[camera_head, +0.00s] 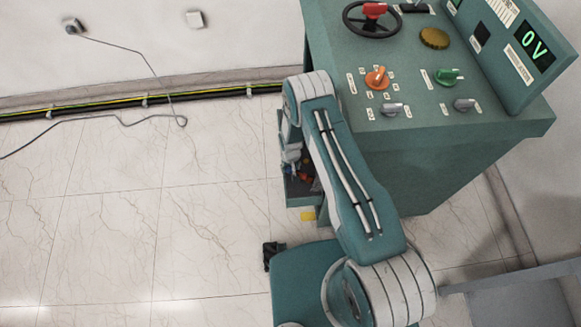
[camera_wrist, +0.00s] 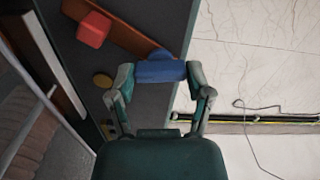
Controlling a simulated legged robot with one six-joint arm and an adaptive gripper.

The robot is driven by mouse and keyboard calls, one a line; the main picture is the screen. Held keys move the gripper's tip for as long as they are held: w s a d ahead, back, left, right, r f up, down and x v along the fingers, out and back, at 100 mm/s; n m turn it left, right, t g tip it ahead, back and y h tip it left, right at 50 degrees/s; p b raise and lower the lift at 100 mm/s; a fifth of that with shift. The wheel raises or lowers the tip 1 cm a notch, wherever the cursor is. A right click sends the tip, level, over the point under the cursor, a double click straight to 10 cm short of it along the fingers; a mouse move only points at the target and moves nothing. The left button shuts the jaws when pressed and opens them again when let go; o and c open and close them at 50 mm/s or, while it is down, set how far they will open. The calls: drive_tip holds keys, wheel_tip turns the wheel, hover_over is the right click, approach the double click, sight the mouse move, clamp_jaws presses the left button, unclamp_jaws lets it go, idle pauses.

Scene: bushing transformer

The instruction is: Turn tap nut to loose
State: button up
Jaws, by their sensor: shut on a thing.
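In the wrist view a blue piece (camera_wrist: 160,72) lies between the two fingertips of my gripper (camera_wrist: 159,76). The gripper is shut on it, one finger at each end. I take this piece for the tap nut, but its label or thread is not visible. It sits close to the end of a brown-orange bar (camera_wrist: 130,37); whether they touch is unclear.
A red block (camera_wrist: 93,29) and a round brass part (camera_wrist: 103,80) are near the bar. The head view shows an open lower compartment (camera_head: 297,190) in the cabinet. Tiled floor (camera_head: 110,220) on the left is free apart from a thin cable (camera_head: 150,121).

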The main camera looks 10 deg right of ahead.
drive_tip(key=n, duration=0.5)
drive_tip(key=shift+w+n, duration=0.2)
drive_tip(key=shift+n, duration=0.2)
drive_tip(key=n, duration=0.4)
drive_tip(key=shift+a+n, duration=0.1)
drive_tip(key=shift+n, duration=0.2)
drive_tip(key=shift+r, duration=0.1)
drive_tip(key=o, duration=1.1)
drive_tip(key=shift+o, duration=0.2)
drive_tip(key=shift+s, duration=0.15)
